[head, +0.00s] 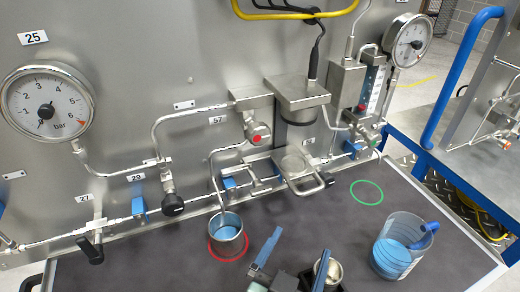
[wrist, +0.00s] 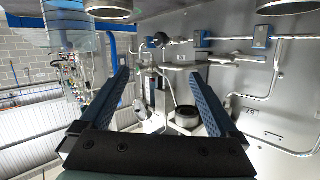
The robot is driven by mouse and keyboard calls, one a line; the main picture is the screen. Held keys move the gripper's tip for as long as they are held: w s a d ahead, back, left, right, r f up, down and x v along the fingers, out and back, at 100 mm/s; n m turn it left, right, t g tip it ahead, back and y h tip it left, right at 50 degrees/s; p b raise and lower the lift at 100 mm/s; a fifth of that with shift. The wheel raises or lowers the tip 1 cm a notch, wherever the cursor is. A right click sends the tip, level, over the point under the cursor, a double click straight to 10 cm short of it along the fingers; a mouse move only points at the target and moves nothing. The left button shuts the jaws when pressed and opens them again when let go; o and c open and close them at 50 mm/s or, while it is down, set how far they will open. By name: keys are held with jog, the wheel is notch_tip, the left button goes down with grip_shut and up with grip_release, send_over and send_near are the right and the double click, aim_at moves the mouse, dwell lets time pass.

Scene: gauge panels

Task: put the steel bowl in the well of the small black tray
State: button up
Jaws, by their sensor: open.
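A small round steel vessel (head: 334,271), which looks like the steel bowl, shows at the bottom of the head view, partly hidden behind my right finger. My gripper (head: 294,252) is at the bottom edge of the head view, with its blue fingers apart and nothing between them. The wrist view also shows my gripper (wrist: 160,72) open and empty, facing the panel. I cannot make out the small black tray clearly; dark parts around the bowl blend with my gripper.
A clear jug of blue liquid (head: 392,258) stands at the right. A green ring (head: 367,192) is empty. Pipes, valves and a gauge (head: 45,105) line the back panel.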

jog(key=w+a+r+n+t+y, duration=0.1)
jog(key=w+r+t, duration=0.15)
jog(key=r, duration=0.55)
jog(key=w+a+r+t+y, duration=0.1)
jog(key=w+a+r+t, duration=0.15)
jog(key=r, duration=0.45)
jog(key=s+a+r+n+t+y, duration=0.1)
jog(key=s+r+n+t, duration=0.1)
jog(key=r, duration=0.8)
jog(key=s+a+r+n+t+y, duration=0.1)
jog(key=s+r+t+y, duration=0.1)
jog(key=r, duration=0.8)
jog(key=s+a+r+n+t+y, duration=0.1)
jog(key=r+t, duration=0.4)
jog(key=r, duration=0.5)
jog(key=s+a+n, duration=0.1)
jog(key=s, duration=0.1)
jog(key=shift+s+n+y, duration=0.3)
jog(key=shift+y, duration=0.1)
